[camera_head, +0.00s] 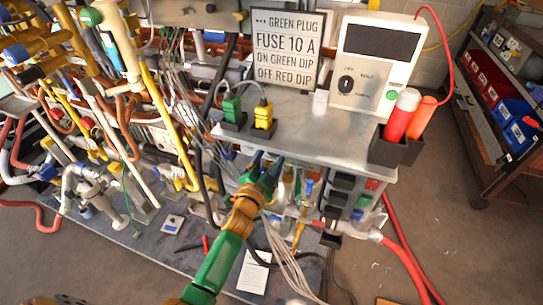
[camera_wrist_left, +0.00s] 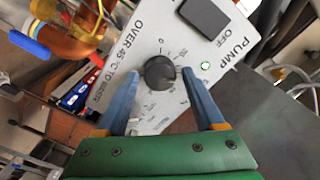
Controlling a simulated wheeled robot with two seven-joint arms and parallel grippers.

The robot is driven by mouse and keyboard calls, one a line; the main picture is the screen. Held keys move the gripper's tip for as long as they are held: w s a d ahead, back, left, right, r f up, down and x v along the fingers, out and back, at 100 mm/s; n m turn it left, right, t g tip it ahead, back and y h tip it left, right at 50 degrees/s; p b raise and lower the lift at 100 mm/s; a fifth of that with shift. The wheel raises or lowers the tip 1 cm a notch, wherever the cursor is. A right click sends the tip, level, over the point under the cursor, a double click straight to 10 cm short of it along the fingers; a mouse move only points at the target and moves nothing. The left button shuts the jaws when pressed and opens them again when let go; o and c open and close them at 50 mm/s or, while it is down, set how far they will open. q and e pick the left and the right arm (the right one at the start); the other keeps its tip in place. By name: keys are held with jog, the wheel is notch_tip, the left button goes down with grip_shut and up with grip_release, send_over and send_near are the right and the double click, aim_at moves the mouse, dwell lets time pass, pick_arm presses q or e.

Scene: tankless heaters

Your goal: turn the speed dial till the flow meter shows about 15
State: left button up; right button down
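The speed dial (camera_wrist_left: 160,72) is a round black knob with a scale on a grey panel marked PUMP in the left wrist view. A dark rectangle (camera_wrist_left: 198,17) sits above it, cut by the frame edge; no number shows, and I cannot tell whether it is the flow meter. My left gripper (camera_wrist_left: 161,78) is open, with a blue finger on either side of the dial; contact cannot be told. It also shows in the head view (camera_head: 263,164) just below the grey shelf's front edge, where the dial is not visible. My right gripper is out of view.
A white meter box (camera_head: 372,62) with a dark screen and a knob stands on the grey shelf (camera_head: 310,138). A black holder (camera_head: 388,150) with red and orange handles is at its right end. Pipes and valves (camera_head: 95,110) crowd the left; a red hose (camera_head: 410,268) lies right.

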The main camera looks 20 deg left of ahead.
pick_arm(q)
jog(key=shift+o, duration=0.3)
jog(key=s, duration=0.7)
jog(key=shift+a, duration=0.15)
